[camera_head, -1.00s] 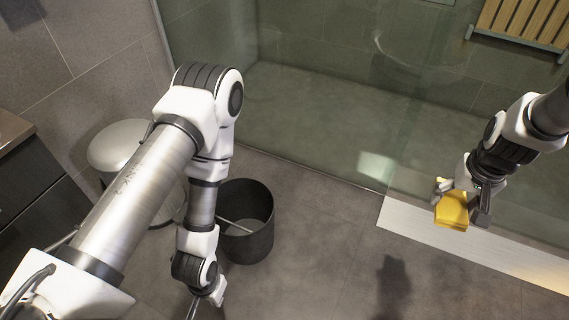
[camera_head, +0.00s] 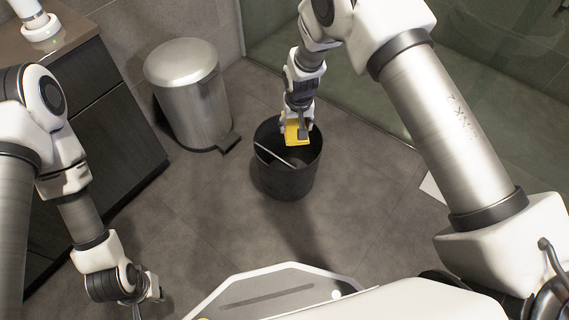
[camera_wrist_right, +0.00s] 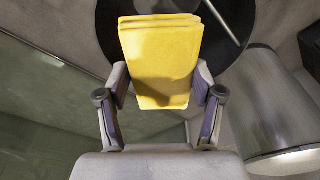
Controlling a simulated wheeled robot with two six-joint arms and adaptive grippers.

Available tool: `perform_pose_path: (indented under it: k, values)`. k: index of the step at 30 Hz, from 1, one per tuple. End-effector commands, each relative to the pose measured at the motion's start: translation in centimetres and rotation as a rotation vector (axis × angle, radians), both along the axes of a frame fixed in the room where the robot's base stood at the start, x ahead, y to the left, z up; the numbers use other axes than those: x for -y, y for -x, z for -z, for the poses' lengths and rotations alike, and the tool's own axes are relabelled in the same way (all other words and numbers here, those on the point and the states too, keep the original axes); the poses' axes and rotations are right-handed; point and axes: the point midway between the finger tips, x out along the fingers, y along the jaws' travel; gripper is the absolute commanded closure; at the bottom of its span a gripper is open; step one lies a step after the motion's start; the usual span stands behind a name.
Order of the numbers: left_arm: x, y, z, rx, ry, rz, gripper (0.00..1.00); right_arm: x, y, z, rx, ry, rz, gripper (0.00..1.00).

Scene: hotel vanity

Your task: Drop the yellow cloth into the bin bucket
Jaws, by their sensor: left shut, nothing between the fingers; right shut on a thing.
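The yellow cloth (camera_head: 296,132) is a folded block held in my right gripper (camera_head: 298,122). In the right wrist view the cloth (camera_wrist_right: 160,60) sits between the two fingers of the right gripper (camera_wrist_right: 160,98). The bin bucket (camera_head: 287,181) is a dark, round, open bucket on the floor. In the head view the cloth appears over the far part of its opening; its exact height above the rim is hard to tell. The bucket (camera_wrist_right: 108,40) shows behind the cloth in the wrist view. My left gripper (camera_head: 146,302) is shut and empty at the lower left, away from the bucket.
A silver pedal bin (camera_head: 190,98) with a closed lid stands left of the bucket. A thin light stick (camera_head: 275,153) leans inside the bucket. A dark cabinet (camera_head: 112,120) is at the left, glass (camera_head: 480,75) behind.

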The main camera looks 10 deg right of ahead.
Motion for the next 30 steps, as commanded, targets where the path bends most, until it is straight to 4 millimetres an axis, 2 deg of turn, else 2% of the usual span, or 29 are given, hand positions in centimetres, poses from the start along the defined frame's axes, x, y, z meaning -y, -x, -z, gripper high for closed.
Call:
perform_pose_path:
  k: [10,14,21,22,24,30]
  values:
    - [-0.1,-0.1,5.4,0.002,0.000,-0.005,1.00,0.0,0.0,5.0,0.000,0.000,-0.001,0.71]
    - [-0.1,-0.2,6.1,0.004,-0.001,-0.008,1.00,0.0,0.0,5.6,0.001,0.000,-0.001,0.71]
    - [-0.1,-0.2,5.9,0.005,-0.001,-0.008,1.00,0.0,0.0,5.4,0.000,0.000,-0.001,0.71]
    - [-0.1,-0.2,5.9,0.005,-0.001,-0.008,1.00,0.0,0.0,5.4,0.000,0.000,-0.001,0.30]
    - [-0.1,-0.2,5.9,0.005,-0.001,-0.008,1.00,0.0,0.0,5.4,0.000,0.000,-0.001,0.05]
    - [-0.1,-0.2,5.9,0.005,-0.001,-0.008,1.00,0.0,0.0,5.4,0.000,0.000,-0.002,0.04]
